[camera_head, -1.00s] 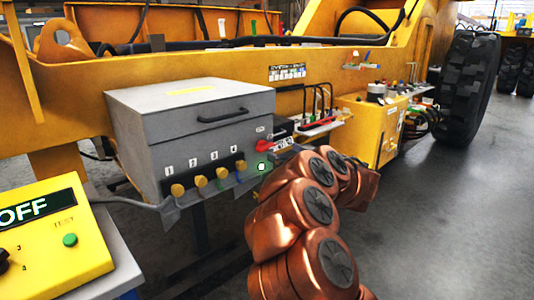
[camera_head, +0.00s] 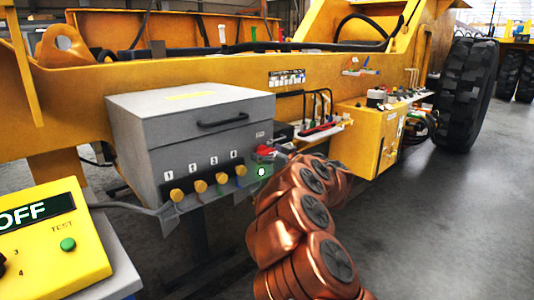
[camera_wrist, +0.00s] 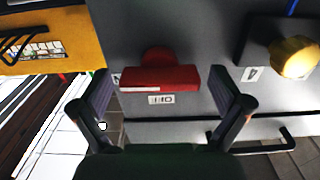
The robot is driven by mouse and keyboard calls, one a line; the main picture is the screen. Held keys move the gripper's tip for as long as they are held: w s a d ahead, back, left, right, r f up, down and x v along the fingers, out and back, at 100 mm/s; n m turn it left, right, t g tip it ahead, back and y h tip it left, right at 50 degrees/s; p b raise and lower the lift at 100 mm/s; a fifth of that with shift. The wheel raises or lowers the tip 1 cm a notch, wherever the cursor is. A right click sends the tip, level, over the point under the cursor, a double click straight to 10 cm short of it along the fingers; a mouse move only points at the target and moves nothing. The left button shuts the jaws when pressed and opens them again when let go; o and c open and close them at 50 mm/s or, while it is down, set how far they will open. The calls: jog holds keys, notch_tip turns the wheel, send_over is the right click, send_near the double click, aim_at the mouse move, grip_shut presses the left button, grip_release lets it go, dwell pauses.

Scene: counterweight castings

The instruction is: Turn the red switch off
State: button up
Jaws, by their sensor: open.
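The red switch (camera_head: 265,151) is on the front of the grey box (camera_head: 190,135), near its right end. In the wrist view the red switch (camera_wrist: 160,78) is a red bar handle lying across the picture, on a round red base. A small white label (camera_wrist: 161,99), too small to read surely, is beside it. My gripper (camera_wrist: 164,93) is open, with one finger on each side of the handle and visible gaps between. In the head view my arm's end is beside the switch, its fingers mostly hidden.
A lit green light (camera_head: 262,172) is below the switch. Several yellow knobs (camera_head: 200,186) run along the box's front. A yellow panel reading OFF (camera_head: 85,262) stands at the lower left. Black and red handles (camera_head: 320,130) are at right. Open floor (camera_head: 440,220) lies right.

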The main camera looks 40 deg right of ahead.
jog(key=shift+c, duration=0.4)
jog(key=shift+d, duration=0.1)
jog(key=c, duration=1.1)
jog(key=shift+r+n+p, duration=0.1)
jog(key=shift+n+p, duration=0.3)
jog(key=shift+p, duration=0.15)
jog(key=shift+n+p, duration=0.65)
jog(key=shift+n, duration=0.35)
jog(key=n, duration=0.1)
jog(key=n+b, duration=0.1)
jog(key=n, duration=0.3)
jog(key=shift+f+b, duration=0.35)
jog(key=n+b, duration=0.1)
jog(key=n, duration=0.1)
jog(key=n+b, duration=0.1)
jog(key=n, duration=0.2)
jog(key=shift+a+f+b, duration=0.1)
jog(key=shift+a+b, duration=0.1)
jog(key=shift+b, duration=0.2)
jog(key=n+b, duration=0.3)
jog(key=n, duration=0.1)
jog(key=shift+n, duration=0.7)
